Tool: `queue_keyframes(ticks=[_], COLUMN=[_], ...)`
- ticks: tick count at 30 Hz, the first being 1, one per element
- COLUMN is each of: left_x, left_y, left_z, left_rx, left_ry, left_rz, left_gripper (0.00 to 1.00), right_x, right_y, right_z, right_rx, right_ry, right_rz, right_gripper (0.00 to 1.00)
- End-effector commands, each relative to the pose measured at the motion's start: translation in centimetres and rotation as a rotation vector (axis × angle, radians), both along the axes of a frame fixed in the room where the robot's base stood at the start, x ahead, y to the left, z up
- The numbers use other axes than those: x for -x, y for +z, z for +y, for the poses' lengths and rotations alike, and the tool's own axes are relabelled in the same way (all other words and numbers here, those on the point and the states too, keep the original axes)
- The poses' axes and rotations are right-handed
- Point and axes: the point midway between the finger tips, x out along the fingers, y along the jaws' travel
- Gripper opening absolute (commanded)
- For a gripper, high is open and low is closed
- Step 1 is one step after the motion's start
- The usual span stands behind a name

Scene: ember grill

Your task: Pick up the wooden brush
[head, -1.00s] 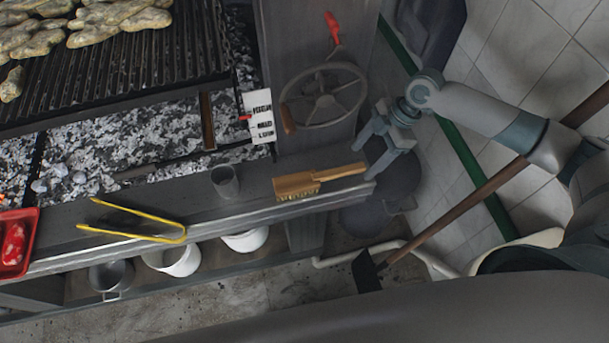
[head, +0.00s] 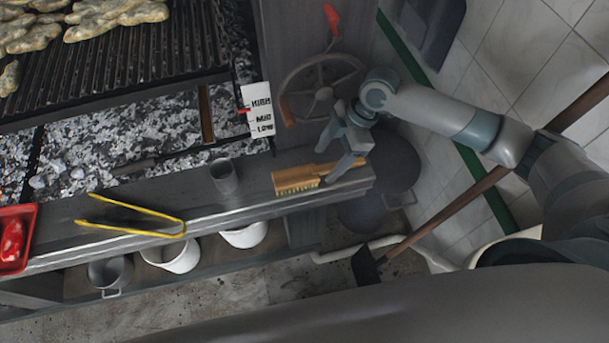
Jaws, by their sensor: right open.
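The wooden brush (head: 297,179) lies on the grey ledge in front of the grill, near the ledge's right end. Its bristled head is at the left and its handle points right. My right gripper (head: 334,168) is open, with its fingers pointing down over the brush's handle. One finger shows in front of the handle, near where it meets the head. I cannot tell whether the fingers touch it. My left gripper is not in view.
A grey metal cup (head: 225,177) and yellow tongs (head: 135,215) stand and lie left of the brush. A red tray (head: 30,222) is at the far left. A handwheel (head: 292,84) is behind my gripper. White pots (head: 172,256) sit below the ledge.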

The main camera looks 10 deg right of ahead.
Motion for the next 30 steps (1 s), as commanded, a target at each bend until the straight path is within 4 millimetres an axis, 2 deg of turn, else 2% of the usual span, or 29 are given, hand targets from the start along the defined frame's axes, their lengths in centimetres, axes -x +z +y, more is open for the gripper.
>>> queue_keyframes(ticks=[3,15,20,30], left_x=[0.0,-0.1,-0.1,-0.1], left_y=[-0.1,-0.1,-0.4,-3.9], left_z=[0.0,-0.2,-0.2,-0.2], left_rx=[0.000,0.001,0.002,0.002], left_ry=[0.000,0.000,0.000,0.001], left_rz=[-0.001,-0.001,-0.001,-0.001], left_gripper=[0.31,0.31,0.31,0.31], right_x=[0.0,0.0,0.1,0.1], right_y=[0.0,0.0,-0.1,-3.8], right_z=[0.7,0.9,2.1,3.3], right_rx=[0.000,0.001,0.000,0.001], right_ry=[0.000,0.000,0.002,0.001], right_rz=[0.001,0.001,0.000,0.000], right_gripper=[0.64,0.64,0.64,0.64])
